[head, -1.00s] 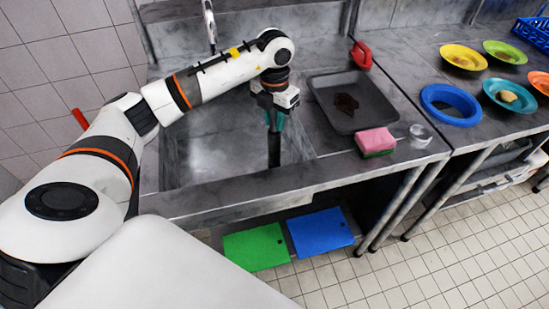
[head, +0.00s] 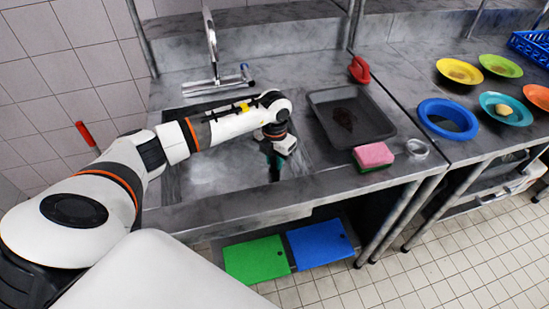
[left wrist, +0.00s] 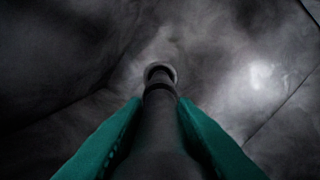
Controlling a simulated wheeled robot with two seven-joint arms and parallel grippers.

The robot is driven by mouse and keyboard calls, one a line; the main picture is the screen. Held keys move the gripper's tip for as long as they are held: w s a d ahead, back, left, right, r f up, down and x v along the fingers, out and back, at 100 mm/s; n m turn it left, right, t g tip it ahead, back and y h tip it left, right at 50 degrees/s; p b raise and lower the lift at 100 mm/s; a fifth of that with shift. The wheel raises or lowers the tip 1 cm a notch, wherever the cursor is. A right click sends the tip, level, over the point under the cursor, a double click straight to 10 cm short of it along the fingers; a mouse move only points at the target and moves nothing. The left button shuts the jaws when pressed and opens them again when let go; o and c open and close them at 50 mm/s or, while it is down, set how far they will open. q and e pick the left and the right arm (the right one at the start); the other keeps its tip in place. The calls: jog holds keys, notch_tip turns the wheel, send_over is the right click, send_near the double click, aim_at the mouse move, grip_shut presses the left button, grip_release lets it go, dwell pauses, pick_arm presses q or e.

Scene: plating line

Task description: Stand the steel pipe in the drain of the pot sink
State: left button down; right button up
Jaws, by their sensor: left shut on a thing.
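The dark steel pipe (head: 275,175) is upright or nearly so in the basin of the pot sink (head: 205,178). My left gripper (head: 274,160), with teal fingers, is shut on it from above. In the left wrist view the pipe (left wrist: 160,110) runs away between the two teal fingers (left wrist: 160,135). Its far end lines up with a pale round drain ring (left wrist: 173,70) in the sink floor. The pipe covers most of the ring's opening, so I cannot tell whether the end is inside or just above it. My right gripper is not in view.
A tap (head: 211,50) stands behind the basin. Bowls and plates stand farther right.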

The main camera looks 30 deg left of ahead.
pick_arm(q)
jog(key=c, duration=1.6)
grip_release()
jog(key=shift+f, duration=0.15)
jog(key=o, duration=0.4)
jog(key=shift+o, duration=0.2)
jog(key=shift+r, duration=0.35)
notch_tip(320, 180, up, 12)
jog(key=shift+f+b, duration=0.15)
jog(key=shift+b, duration=0.7)
